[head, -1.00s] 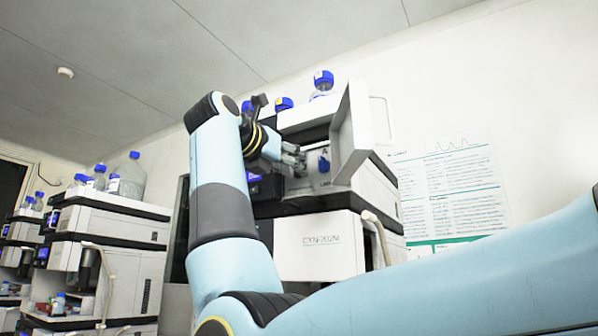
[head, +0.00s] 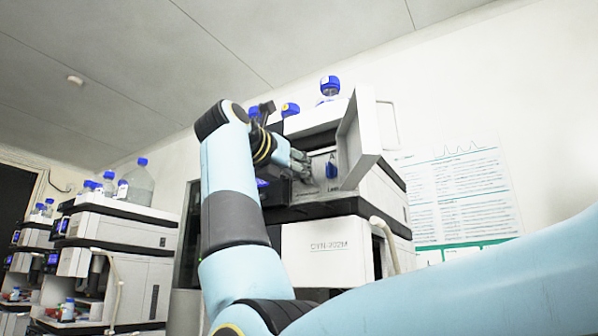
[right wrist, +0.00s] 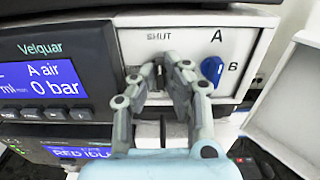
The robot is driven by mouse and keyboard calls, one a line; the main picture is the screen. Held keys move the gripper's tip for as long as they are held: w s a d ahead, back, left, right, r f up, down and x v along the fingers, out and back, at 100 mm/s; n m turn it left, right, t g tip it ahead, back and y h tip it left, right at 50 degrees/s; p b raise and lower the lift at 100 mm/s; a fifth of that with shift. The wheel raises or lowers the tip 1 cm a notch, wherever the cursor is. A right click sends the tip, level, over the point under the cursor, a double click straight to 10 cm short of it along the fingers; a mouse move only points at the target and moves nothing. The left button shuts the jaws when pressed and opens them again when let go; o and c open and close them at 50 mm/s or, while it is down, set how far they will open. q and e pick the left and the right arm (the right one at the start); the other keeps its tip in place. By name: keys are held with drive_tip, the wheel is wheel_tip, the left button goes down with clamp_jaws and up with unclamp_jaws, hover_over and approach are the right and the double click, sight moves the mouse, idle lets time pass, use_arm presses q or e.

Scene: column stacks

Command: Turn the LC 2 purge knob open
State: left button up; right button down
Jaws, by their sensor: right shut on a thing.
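My right gripper (head: 304,166) reaches into this recess. In the right wrist view my right gripper (right wrist: 161,76) is closed in on a spot just below the word "SHUT" on the white panel (right wrist: 190,42). The purge knob there is mostly hidden by the fingers, so its angle cannot be told. A blue knob (right wrist: 212,68) marked A and B sits to the right, apart from the fingers. My left gripper is not in view.
A display (right wrist: 48,81) left of the fingers reads "A air" and "0 bar". The open door (right wrist: 292,100) stands close on the right. Blue-capped bottles (head: 330,86) stand on top of the stack. More instrument stacks (head: 115,250) stand at the left.

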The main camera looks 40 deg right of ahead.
drive_tip(key=shift+r+n+p, duration=0.1)
drive_tip(key=shift+n+p, duration=0.4)
drive_tip(key=shift+n, duration=0.2)
drive_tip(key=shift+w+f+n+p, duration=0.1)
drive_tip(key=shift+f+n+p, duration=0.05)
drive_tip(key=shift+n+p, duration=3.65)
drive_tip(key=shift+w+f+n+p, duration=0.15)
drive_tip(key=shift+n+p, duration=2.85)
drive_tip(key=shift+n, duration=1.5)
drive_tip(key=shift+s, duration=0.1)
drive_tip(key=c, duration=1.4)
unclamp_jaws()
drive_tip(key=shift+a, duration=0.1)
